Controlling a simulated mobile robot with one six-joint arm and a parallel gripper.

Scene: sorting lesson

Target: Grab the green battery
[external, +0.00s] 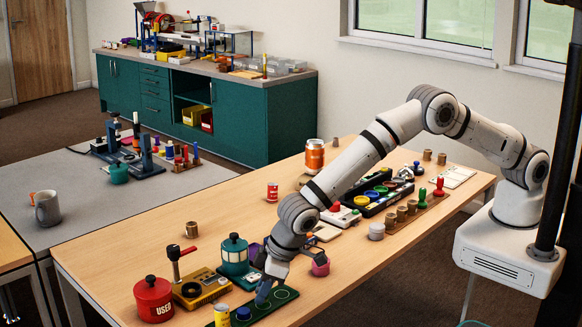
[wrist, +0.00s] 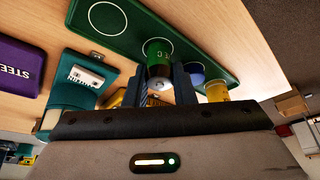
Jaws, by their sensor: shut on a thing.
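The green battery (wrist: 158,62) is between the fingers of my gripper (wrist: 160,72) in the wrist view, and the fingers are shut on it. It is at a ring of the long green tray (wrist: 205,28); I cannot tell whether it touches the tray. In the external view my gripper (external: 268,290) is low over the green tray (external: 284,296), near the table's front, and hides the green battery. A yellow battery (wrist: 217,92) and a blue round item (wrist: 196,70) are beside it on the tray.
A teal canister (external: 234,257), a yellow device (external: 200,290) and a red "USED" canister (external: 153,298) stand to the left. A pink pot (external: 320,266) is close on the right. A purple block (wrist: 20,65) lies near the tray. Bare table lies further left.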

